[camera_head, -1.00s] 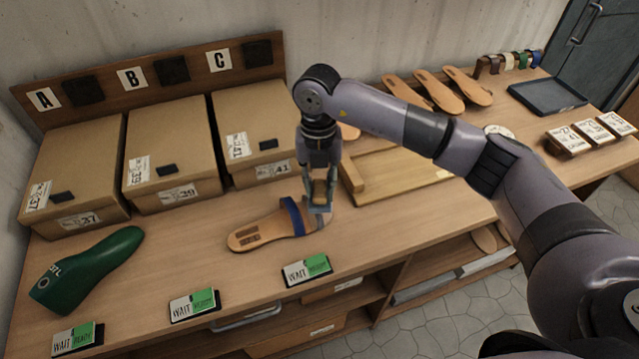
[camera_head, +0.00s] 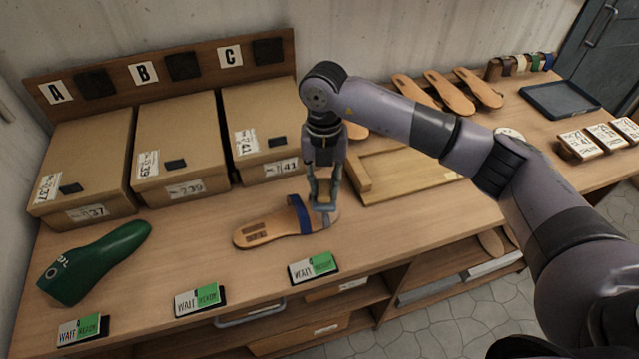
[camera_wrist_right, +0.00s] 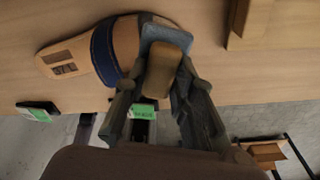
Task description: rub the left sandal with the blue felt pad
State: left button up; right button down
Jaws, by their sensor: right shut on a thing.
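There the pad overlaps the sandal's end beside the strap (camera_wrist_right: 103,55). I cannot tell whether the felt touches the sandal. My left gripper is not in view.
Boxes (camera_head: 180,150) stand behind the sandal. A green shoe last (camera_head: 95,262) lies at the left. WAIT/READY signs (camera_head: 313,267) line the front edge.

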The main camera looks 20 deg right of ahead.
jog(key=shift+d+f, duration=0.15)
jog(key=shift+d, duration=0.2)
jog(key=shift+a+r, duration=0.25)
jog(key=shift+a, duration=0.3)
jog(key=shift+a+r, duration=0.25)
jog(key=shift+a, duration=0.3)
jog(key=shift+d+f+b, duration=0.2)
jog(key=shift+d+f, duration=0.1)
jog(key=shift+d, duration=0.25)
jog(key=shift+d+f+b, duration=0.15)
jog(key=shift+d+f, duration=0.1)
jog(key=shift+d, duration=0.3)
jog(key=shift+a+r+p, duration=0.15)
jog(key=shift+a+r, duration=0.15)
jog(key=shift+a, duration=0.25)
jog(key=shift+a+r+p, duration=0.15)
jog(key=shift+a+r, duration=0.1)
jog(key=shift+a, duration=0.3)
jog(key=shift+r, duration=0.1)
jog(key=shift+r+p, duration=1.95)
jog(key=shift+r, duration=1.5)
jog(key=shift+s, duration=0.1)
